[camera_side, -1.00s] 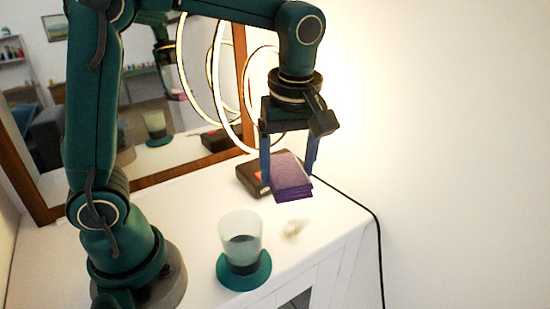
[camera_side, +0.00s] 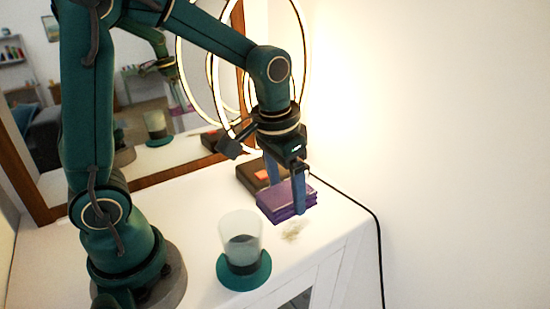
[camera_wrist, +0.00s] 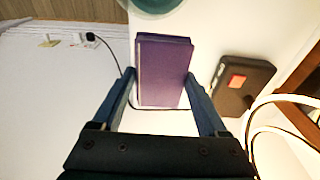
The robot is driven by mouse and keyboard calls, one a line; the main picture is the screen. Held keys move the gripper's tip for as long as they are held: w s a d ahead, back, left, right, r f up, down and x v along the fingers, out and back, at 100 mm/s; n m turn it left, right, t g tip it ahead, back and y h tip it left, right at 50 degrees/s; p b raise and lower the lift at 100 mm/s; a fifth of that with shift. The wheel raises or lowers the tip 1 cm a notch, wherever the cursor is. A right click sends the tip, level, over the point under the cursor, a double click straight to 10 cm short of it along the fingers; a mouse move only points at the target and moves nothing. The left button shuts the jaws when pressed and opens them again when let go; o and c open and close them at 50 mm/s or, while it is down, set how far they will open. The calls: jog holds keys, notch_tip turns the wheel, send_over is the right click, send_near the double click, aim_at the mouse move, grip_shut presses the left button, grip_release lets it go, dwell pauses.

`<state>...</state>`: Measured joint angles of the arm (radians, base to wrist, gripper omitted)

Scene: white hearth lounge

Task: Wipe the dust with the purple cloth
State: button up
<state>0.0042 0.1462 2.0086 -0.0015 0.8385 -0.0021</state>
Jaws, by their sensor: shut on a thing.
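The purple cloth (camera_side: 285,202) is a folded, layered block held between the blue fingers of my gripper (camera_side: 287,190). My gripper is shut on it and holds it a little above the white cabinet top, behind the dust in the side view. The dust (camera_side: 294,230) is a small pale greyish-beige patch near the cabinet's front edge. In the wrist view the cloth (camera_wrist: 163,71) lies between the two fingertips of my gripper (camera_wrist: 165,88). The dust does not show in the wrist view, and the cloth may hide it.
A frosted cup on a teal coaster (camera_side: 245,272) stands left of the dust. A dark box with a red patch (camera_side: 260,176) sits behind the cloth, near the glowing ring lamp (camera_side: 300,60). A black cable runs along the right edge. A framed mirror (camera_side: 160,178) stands behind.

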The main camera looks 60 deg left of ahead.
send_over(287, 238)
jog(key=shift+s+f, duration=0.15)
jog(key=shift+f, duration=1.65)
jog(key=shift+s+f, duration=0.15)
jog(key=shift+f, duration=1.65)
jog(key=shift+w+f, duration=0.2)
jog(key=shift+f, duration=0.65)
jog(key=shift+w+r, duration=0.3)
jog(key=shift+w, duration=0.15)
jog(key=shift+c, duration=0.6)
jog(key=shift+w+f, duration=0.25)
jog(key=shift+w, duration=0.85)
jog(key=shift+w+a, duration=0.1)
jog(key=shift+w, duration=2.25)
jog(key=shift+s, duration=4.1)
notch_tip(287, 238, up, 2)
jog(key=shift+w+r, duration=0.1)
jog(key=shift+r, duration=2.9)
